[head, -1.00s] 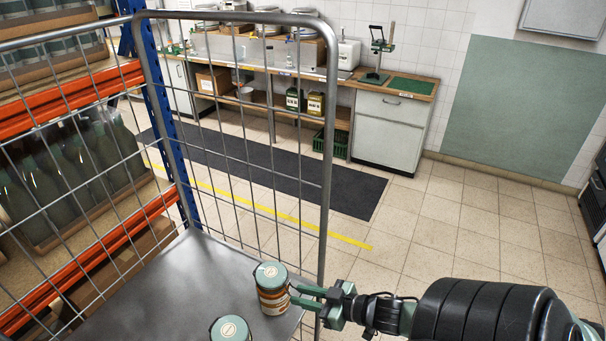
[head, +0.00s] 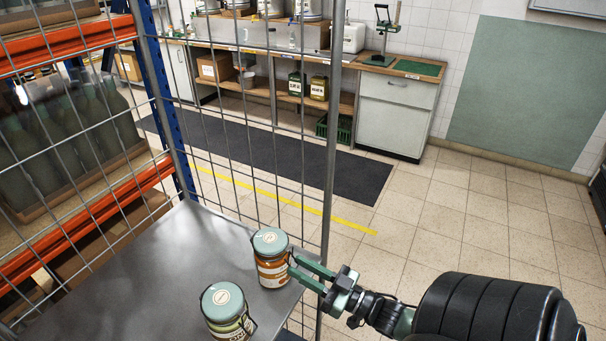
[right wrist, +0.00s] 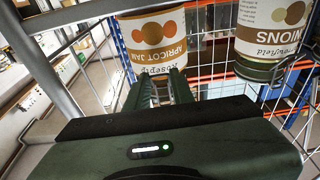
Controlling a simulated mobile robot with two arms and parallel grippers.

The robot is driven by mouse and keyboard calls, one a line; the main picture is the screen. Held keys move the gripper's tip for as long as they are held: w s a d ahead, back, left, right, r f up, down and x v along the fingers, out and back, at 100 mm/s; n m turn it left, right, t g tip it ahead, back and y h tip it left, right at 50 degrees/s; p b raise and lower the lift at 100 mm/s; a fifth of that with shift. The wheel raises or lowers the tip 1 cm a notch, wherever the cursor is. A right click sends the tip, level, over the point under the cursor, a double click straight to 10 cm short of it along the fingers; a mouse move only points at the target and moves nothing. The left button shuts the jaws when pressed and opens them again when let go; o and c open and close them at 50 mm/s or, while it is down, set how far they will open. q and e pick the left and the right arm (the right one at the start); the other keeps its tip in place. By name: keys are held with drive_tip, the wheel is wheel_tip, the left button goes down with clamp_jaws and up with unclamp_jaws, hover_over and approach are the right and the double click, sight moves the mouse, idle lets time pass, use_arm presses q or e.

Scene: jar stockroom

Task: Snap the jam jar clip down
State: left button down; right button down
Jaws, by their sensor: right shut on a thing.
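The apricot jam jar (head: 272,272) has a pale green lid and an orange and white label. It stands upright on the grey cart shelf (head: 150,262) near its right edge, and its label shows in the right wrist view (right wrist: 158,32). A dark wire clip (head: 291,253) shows on the jar's right side. My right gripper (head: 294,266) reaches in from the right, its fingers shut on the clip at the jar's side. In the right wrist view its fingertips (right wrist: 158,78) meet the lower part of the jar; the exact grip is hard to see. My left gripper is not in view.
A second jar, labelled onions (head: 226,312), stands close by, nearer the front; it also shows in the right wrist view (right wrist: 270,35). A wire cage wall (head: 329,170) rises behind the jars. An orange rack (head: 75,48) stands left, a workbench (head: 395,115) behind. Open floor lies right.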

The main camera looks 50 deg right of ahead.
drive_tip(key=shift+r, duration=0.1)
drive_tip(key=c, duration=1.4)
unclamp_jaws()
drive_tip(key=shift+o, duration=0.2)
drive_tip(key=b+v, duration=0.1)
drive_tip(key=v, duration=0.6)
drive_tip(key=shift+s+b, duration=0.3)
drive_tip(key=shift+b, duration=0.05)
drive_tip(key=shift+d, duration=0.1)
